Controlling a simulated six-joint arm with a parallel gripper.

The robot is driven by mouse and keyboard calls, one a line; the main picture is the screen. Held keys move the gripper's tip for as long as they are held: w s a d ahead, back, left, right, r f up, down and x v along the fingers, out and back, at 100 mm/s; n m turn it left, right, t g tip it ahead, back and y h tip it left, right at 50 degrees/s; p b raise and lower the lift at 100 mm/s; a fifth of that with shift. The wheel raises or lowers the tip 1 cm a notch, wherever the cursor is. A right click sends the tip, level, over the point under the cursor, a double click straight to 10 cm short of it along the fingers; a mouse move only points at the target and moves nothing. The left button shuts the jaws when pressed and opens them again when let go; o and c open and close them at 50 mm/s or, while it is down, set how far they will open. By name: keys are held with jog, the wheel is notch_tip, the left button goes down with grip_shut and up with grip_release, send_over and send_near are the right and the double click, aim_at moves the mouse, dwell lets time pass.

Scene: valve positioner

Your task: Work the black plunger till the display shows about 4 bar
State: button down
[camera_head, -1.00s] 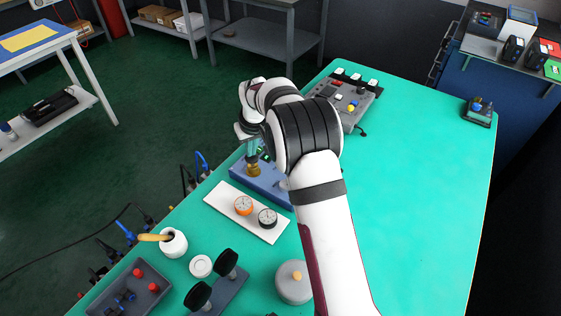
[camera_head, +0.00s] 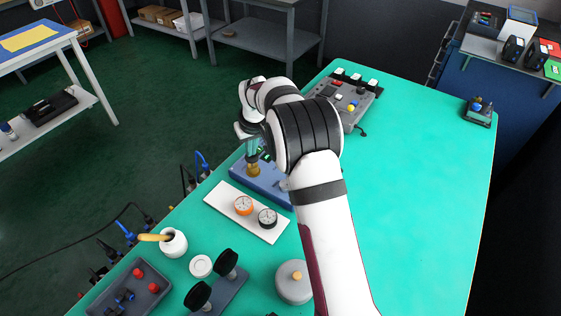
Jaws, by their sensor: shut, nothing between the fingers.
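The blue base of the valve positioner (camera_head: 270,188) lies on the green bench, partly behind my arm. A brass-coloured part (camera_head: 253,168) stands upright at its left end. A small piece with a green patch (camera_head: 265,153) shows behind it, mostly covered by my arm; I cannot read any display value. My gripper (camera_head: 252,150) is shut, pointing down just over the brass part. I cannot tell whether it touches anything there. The black plunger cannot be made out; it is likely hidden by my gripper and arm.
A white plate with an orange and a black dial (camera_head: 237,218) lies in front of the base. Nearer are a white pot (camera_head: 173,242), black knobs on a grey plate (camera_head: 222,292), and a grey round lidded pot (camera_head: 293,292). A control box (camera_head: 350,98) stands behind.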

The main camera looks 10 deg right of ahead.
jog(key=shift+r, duration=0.7)
jog(key=shift+f, duration=0.95)
jog(key=shift+r, duration=0.95)
